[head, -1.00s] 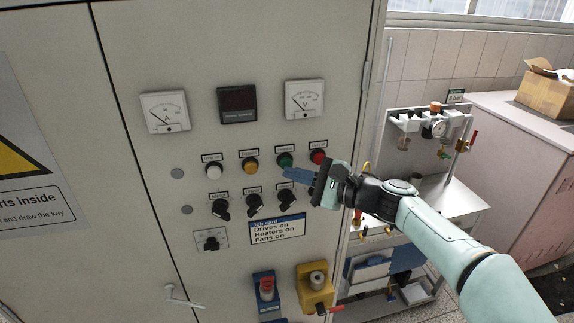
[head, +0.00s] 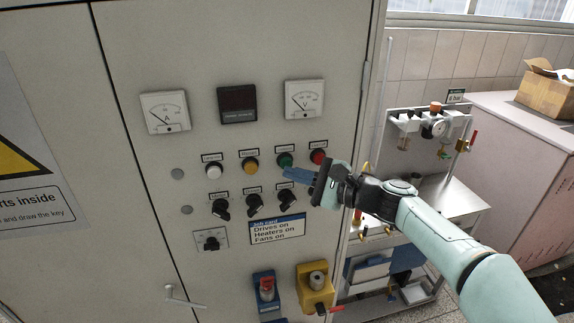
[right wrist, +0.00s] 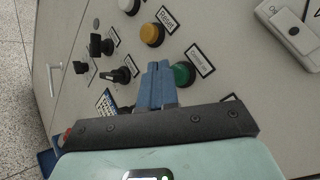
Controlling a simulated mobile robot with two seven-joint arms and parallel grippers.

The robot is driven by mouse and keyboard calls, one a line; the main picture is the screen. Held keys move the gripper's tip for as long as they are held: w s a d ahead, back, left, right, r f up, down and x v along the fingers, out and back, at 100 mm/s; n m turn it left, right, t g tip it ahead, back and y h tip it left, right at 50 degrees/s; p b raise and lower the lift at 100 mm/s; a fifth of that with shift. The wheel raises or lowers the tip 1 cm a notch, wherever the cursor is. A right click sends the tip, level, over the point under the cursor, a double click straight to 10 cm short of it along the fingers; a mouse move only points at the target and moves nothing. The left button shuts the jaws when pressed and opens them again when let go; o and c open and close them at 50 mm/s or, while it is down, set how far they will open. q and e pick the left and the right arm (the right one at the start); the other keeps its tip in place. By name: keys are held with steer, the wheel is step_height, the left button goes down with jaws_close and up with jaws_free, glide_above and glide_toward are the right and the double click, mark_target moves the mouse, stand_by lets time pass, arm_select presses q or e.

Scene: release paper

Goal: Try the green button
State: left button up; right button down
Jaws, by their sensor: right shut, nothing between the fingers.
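The green button (head: 285,160) sits in the upper row of the cabinet panel, between the yellow button (head: 251,165) and the red button (head: 318,157). It also shows in the right wrist view (right wrist: 183,73), just right of my fingertips. My right gripper (head: 287,172) is shut and empty, its blue fingers pointing at the panel just below the green button. In the right wrist view the closed fingers (right wrist: 157,75) lie beside the button; whether they touch it or the panel I cannot tell. My left gripper is not in view.
Black rotary switches (head: 255,205) sit below the buttons, above a job card (head: 277,230). A white button (head: 213,170) is at the row's left end. Meters (head: 304,99) are above. A yellow lockout box (head: 315,287) projects low on the cabinet. A bench (head: 455,200) stands to the right.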

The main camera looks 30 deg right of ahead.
steer(key=shift+w, duration=0.1)
steer(key=shift+w+d, duration=0.1)
steer(key=shift+w, duration=0.25)
steer(key=shift+w+d+p, duration=0.1)
steer(key=shift+w+p, duration=0.2)
steer(key=shift+w, duration=0.15)
stand_by(0.6)
stand_by(0.3)
steer(key=shift+s+b, duration=0.55)
steer(key=shift+s, duration=0.35)
steer(key=shift+a, duration=0.2)
